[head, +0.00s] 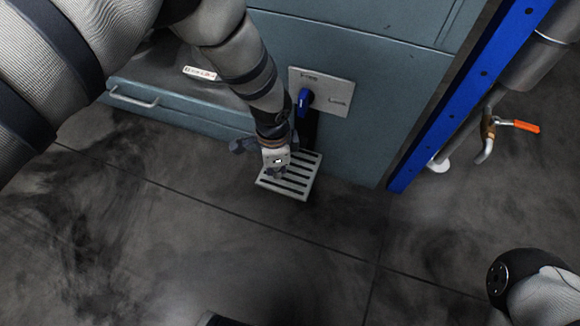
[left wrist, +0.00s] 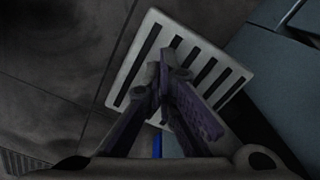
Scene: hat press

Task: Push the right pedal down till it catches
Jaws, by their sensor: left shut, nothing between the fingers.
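The right pedal (head: 300,180) is a pale slotted plate low at the front of the blue-grey machine, joined to a dark arm. My left gripper (head: 277,170) is shut and empty, pointing down over the left part of the pedal. In the left wrist view the pedal (left wrist: 146,48) lies beyond the shut fingers (left wrist: 168,62), which cover part of it. I cannot tell whether the fingertips touch it or whether it is caught. My right gripper does not show.
A blue upright (head: 460,95) stands to the right, with an orange-handled valve (head: 518,126) beyond. A drawer handle (head: 133,98) is at left. The dark floor (head: 230,260) in front is clear.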

